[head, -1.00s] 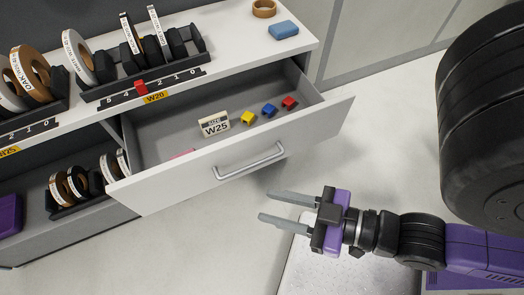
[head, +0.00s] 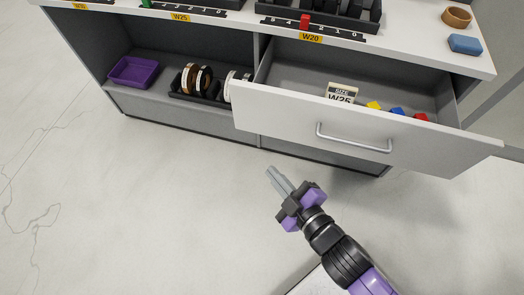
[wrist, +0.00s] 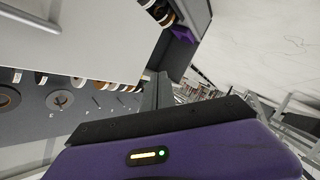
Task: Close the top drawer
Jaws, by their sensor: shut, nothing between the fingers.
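The top drawer (head: 290,119) is pulled out from the cabinet, with a pale grey front and a silver bar handle (head: 352,141). My gripper (head: 274,172) is shut and empty, below and to the left of the handle in the head view, apart from the drawer front. In the wrist view the shut fingers (wrist: 156,92) point away, and a pale panel with a bar handle (wrist: 42,22) shows at the upper left.
Left of the drawer, an open shelf holds a purple tray (head: 133,72) and tape rolls (head: 196,78). The floor (head: 130,200) in front and to the left is clear.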

